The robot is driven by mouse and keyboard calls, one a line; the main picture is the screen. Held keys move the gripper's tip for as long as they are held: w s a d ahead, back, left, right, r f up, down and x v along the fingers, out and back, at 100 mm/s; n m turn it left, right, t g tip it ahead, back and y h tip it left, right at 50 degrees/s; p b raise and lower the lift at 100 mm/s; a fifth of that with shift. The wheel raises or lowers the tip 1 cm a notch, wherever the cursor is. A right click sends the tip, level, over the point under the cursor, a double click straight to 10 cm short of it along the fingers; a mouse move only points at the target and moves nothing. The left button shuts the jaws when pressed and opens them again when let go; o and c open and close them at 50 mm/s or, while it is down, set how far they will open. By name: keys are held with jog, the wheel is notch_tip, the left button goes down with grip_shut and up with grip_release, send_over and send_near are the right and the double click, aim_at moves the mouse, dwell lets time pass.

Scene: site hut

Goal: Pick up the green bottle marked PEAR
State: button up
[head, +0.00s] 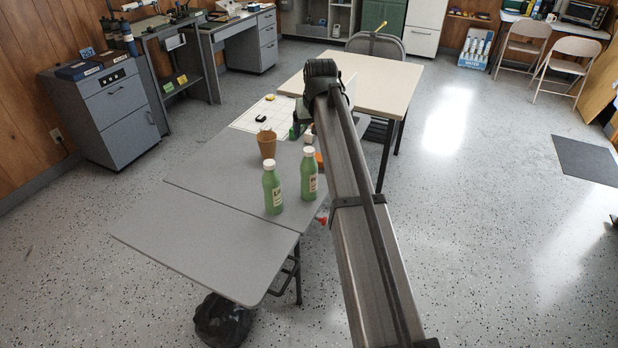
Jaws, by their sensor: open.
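Two green bottles with white caps stand upright and apart on the grey table (205,172) in the head view. The left bottle (273,190) and the right bottle (309,175) each bear a pale label. The lettering is too small to tell for sure which one reads PEAR. The right bottle stands close to the left side of my arm in the picture. My arm runs up from the lower right and covers part of the table's right side. I cannot make out my gripper's fingers.
A white sheet (250,118) with small items lies farther back. An orange item (319,160) shows beside my arm. A beige table (385,85) stands behind. The table's front left is clear.

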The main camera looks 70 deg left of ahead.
aim_at(309, 150)
jog(key=x, duration=1.3)
jog(key=shift+f, duration=0.35)
jog(key=c, duration=1.4)
